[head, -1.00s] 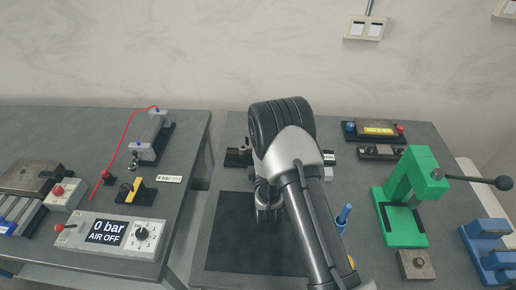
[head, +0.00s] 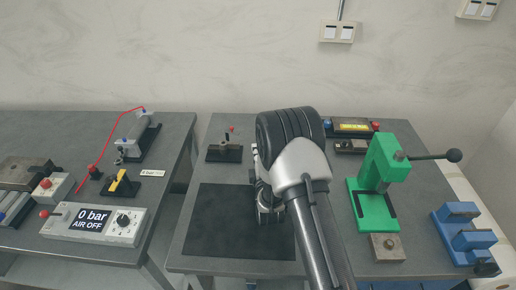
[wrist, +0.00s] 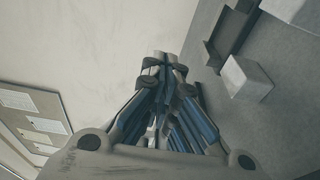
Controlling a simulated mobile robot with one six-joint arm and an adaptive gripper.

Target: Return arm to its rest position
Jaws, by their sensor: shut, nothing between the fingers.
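My arm reaches up from the bottom of the head view over the right table (head: 190,228), its dark ribbed joint above the far part of the black mat.
The green press (head: 378,185) and the blue fixture (head: 465,235) stand right of my arm. A small dark fixture (head: 225,150) stands behind the black mat (head: 220,222). The left table holds the air control box (head: 95,224) reading 0 bar, AIR OFF. A gap separates the tables.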

